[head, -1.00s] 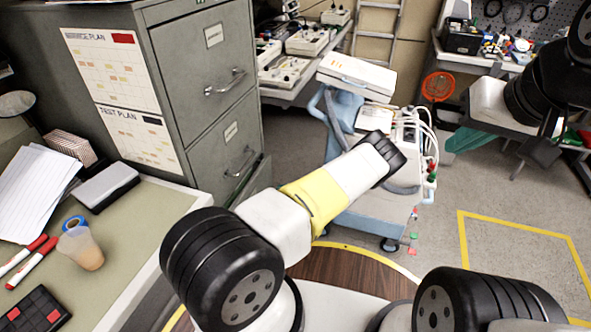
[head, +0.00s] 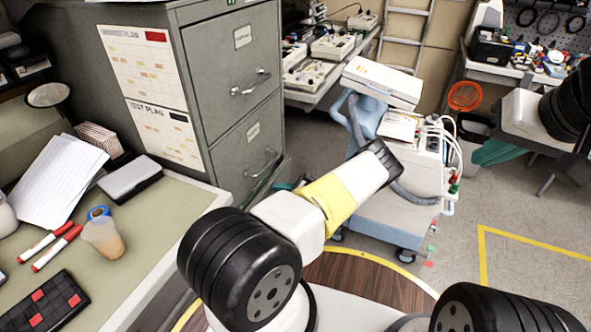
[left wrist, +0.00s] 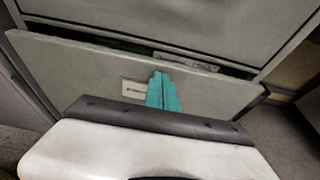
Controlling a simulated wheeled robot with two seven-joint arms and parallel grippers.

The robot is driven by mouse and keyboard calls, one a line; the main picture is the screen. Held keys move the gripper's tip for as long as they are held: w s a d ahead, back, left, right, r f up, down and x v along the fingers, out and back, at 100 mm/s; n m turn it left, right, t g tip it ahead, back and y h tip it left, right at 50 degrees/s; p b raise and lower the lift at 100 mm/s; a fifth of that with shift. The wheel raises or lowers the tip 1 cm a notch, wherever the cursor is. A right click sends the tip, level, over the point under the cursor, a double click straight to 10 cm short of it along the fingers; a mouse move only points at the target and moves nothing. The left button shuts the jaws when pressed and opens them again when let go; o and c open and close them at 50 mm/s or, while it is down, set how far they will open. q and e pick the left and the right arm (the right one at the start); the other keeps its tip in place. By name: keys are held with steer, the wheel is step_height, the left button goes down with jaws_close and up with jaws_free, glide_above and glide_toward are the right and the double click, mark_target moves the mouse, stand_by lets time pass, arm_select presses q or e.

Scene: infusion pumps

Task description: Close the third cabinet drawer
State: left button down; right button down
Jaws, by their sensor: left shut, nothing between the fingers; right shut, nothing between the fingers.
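The grey cabinet (head: 232,92) stands at the left in the head view, with two handled drawer fronts showing. A lower drawer's edge shows only in part, behind my left arm. In the left wrist view a grey drawer front (left wrist: 85,78) with a small label stands slightly out, with a dark gap along its top and contents inside. My left gripper (left wrist: 163,92) has teal fingers, shut and empty, in front of this drawer front near its label; I cannot tell whether they touch it. In the head view my right gripper (head: 500,152) is shut and empty, far from the cabinet.
A desk (head: 165,215) with papers, markers and a cup is at the left, close to the cabinet. A blue medical cart (head: 385,215) stands right of my left arm. Open floor with yellow tape (head: 540,245) lies at the right.

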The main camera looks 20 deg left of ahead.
mark_target(271, 184)
arm_select(q)
steer(key=shift+w+a+r, duration=0.1)
steer(key=shift+w+a, duration=0.05)
steer(key=shift+a, duration=2.35)
